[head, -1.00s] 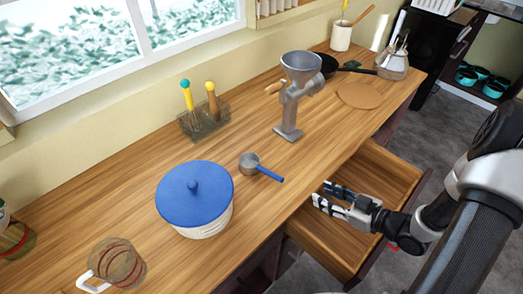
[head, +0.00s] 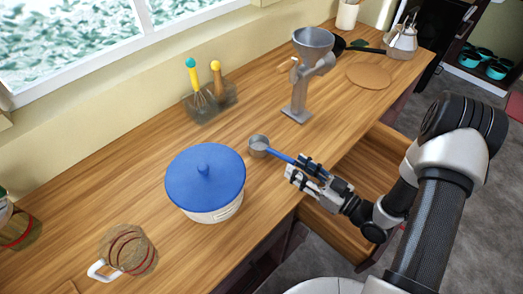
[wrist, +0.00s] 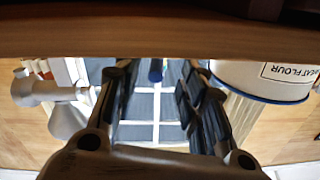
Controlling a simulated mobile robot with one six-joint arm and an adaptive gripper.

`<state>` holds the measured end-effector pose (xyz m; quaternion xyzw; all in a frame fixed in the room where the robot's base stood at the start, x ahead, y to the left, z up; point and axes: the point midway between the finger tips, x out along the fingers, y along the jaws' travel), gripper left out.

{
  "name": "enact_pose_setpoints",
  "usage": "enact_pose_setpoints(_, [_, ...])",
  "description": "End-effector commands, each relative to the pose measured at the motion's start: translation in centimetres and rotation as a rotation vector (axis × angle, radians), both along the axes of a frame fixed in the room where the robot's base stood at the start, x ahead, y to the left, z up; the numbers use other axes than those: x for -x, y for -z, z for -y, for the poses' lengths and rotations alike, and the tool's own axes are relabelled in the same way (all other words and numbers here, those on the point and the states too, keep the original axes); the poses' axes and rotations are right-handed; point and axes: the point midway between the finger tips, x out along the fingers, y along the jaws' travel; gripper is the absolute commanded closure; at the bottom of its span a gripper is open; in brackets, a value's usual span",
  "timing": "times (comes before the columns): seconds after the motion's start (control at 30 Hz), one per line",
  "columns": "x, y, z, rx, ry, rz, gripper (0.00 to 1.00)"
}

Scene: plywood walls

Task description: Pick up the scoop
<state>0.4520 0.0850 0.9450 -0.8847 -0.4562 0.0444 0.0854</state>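The scoop is a small grey metal cup (head: 258,146) with a blue handle (head: 281,157), near the middle of the counter. Its handle points right toward my gripper (head: 300,169). My gripper is at the handle's end, near the counter's front edge, with its fingers apart. In the wrist view my gripper (wrist: 160,85) is open, and a bit of the blue handle (wrist: 155,70) shows between the fingers. I cannot tell whether any finger touches the handle. The cup is hidden in the wrist view.
A white pot with a blue lid (head: 205,178) stands left of the scoop. A grey grinder (head: 299,90) stands behind and to the right. An open drawer (head: 345,227) lies below my gripper. A glass mug (head: 128,250) and a utensil holder (head: 210,103) stand farther off.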

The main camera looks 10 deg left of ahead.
Motion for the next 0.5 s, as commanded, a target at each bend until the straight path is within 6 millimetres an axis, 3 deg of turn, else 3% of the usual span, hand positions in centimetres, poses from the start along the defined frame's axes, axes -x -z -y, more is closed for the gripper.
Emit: enact_pose_setpoints(0.5, [-3.5,0.1,-4.4,0.000,-0.003,0.001,0.62])
